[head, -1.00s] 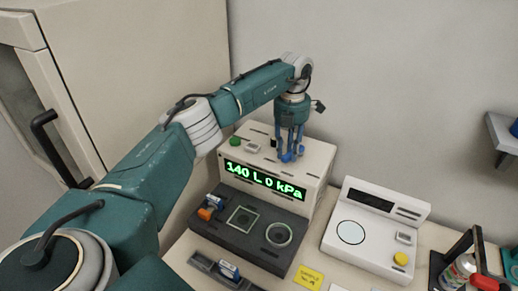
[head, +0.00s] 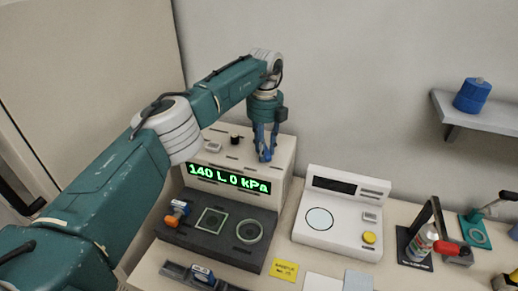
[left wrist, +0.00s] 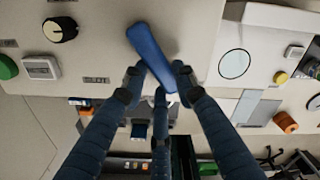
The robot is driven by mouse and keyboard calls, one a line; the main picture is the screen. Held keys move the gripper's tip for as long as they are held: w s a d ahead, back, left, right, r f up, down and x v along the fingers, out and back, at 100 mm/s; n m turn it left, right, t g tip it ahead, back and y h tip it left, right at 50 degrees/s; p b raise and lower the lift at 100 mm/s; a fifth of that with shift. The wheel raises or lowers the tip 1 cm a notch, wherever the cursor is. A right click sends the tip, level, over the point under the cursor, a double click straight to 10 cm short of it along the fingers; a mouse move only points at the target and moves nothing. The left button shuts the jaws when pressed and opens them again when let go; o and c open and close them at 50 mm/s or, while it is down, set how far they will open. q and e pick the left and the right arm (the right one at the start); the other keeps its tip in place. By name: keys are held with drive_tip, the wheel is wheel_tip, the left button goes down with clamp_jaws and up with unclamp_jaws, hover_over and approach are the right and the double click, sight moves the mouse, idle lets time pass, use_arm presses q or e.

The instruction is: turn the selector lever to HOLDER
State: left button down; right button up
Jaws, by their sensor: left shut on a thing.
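The selector lever (left wrist: 150,52) is a blue bar on the top of the pale instrument (head: 284,168), lying at a slant in the left wrist view. My left gripper (left wrist: 159,82) points down over the instrument top, its fingers shut around the near end of the lever. In the head view the left gripper (head: 265,155) stands at the right part of the instrument top, behind the green display (head: 229,179), and hides most of the lever. Small labels by the lever are too blurred to read. My right gripper is not in view.
On the instrument top are a black knob (head: 235,139), a pale switch (head: 213,146) and a green button (left wrist: 8,68). A white device (head: 343,238) with a yellow button stands to the right. A shelf (head: 480,115) holds a blue container (head: 472,96).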

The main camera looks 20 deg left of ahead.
sight(268, 150)
use_arm(q)
drive_tip(key=shift+w+d+r+n, duration=0.1)
drive_tip(key=shift+w+d+n, duration=0.25)
drive_tip(key=shift+n, duration=0.55)
drive_tip(key=shift+w, duration=0.1)
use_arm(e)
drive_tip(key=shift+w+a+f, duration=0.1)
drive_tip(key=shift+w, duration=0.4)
use_arm(q)
drive_tip(key=shift+n, duration=0.4)
drive_tip(key=c, duration=1.3)
unclamp_jaws()
drive_tip(key=shift+d, duration=0.1)
drive_tip(key=shift+c, duration=0.2)
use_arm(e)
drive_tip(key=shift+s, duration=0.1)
use_arm(q)
drive_tip(key=shift+r, duration=0.15)
wheel_tip(268, 150, up, 7)
drive_tip(key=shift+r, duration=0.1)
